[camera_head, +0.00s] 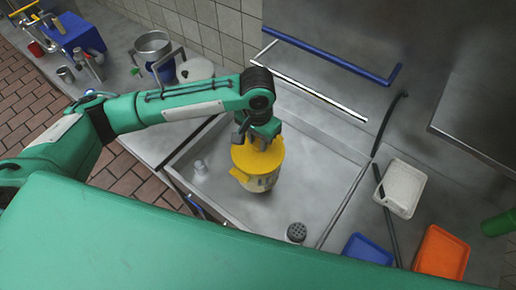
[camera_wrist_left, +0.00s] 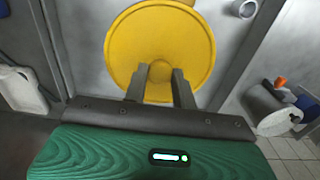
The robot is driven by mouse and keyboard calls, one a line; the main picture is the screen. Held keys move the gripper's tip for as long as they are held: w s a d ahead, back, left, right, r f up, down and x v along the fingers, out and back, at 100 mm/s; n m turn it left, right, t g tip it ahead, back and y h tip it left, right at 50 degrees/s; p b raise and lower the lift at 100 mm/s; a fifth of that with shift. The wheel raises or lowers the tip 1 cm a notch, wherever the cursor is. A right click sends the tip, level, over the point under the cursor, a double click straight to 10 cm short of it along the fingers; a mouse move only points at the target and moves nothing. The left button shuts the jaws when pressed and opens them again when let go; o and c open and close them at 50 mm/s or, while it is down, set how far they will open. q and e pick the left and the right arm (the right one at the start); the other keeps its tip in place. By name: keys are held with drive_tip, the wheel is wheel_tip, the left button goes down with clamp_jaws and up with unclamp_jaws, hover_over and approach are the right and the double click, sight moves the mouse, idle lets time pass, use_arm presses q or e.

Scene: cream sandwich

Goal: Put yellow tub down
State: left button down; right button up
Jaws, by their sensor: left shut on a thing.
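The yellow tub (camera_head: 258,170) has a yellow lid and a pale label on its side. In the head view it is over the metal sink basin (camera_head: 310,185), and I cannot tell whether its bottom touches the basin floor. My left gripper (camera_head: 259,138) is above the lid, shut on its middle knob. In the left wrist view the round yellow lid (camera_wrist_left: 190,45) fills the upper middle, with the two fingers (camera_wrist_left: 160,80) on either side of the knob. My right gripper is not in view.
A small metal cup (camera_head: 200,167) stands left in the basin and a dark perforated cylinder (camera_head: 296,232) near its front. White (camera_head: 402,187), blue (camera_head: 367,250) and orange (camera_head: 441,252) bins lie to the right. A metal pot (camera_head: 153,46) stands at the back left.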

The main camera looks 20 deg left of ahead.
sight(258, 153)
use_arm(q)
drive_tip(key=shift+f, duration=0.9)
wheel_tip(258, 153, down, 4)
drive_tip(key=shift+f+p, duration=0.25)
drive_tip(key=shift+p, duration=0.35)
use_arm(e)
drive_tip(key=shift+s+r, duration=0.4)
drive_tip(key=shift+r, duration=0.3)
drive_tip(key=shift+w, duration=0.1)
use_arm(q)
drive_tip(key=c, duration=1.2)
unclamp_jaws()
drive_tip(key=shift+f, duration=0.15)
drive_tip(key=shift+o, duration=0.4)
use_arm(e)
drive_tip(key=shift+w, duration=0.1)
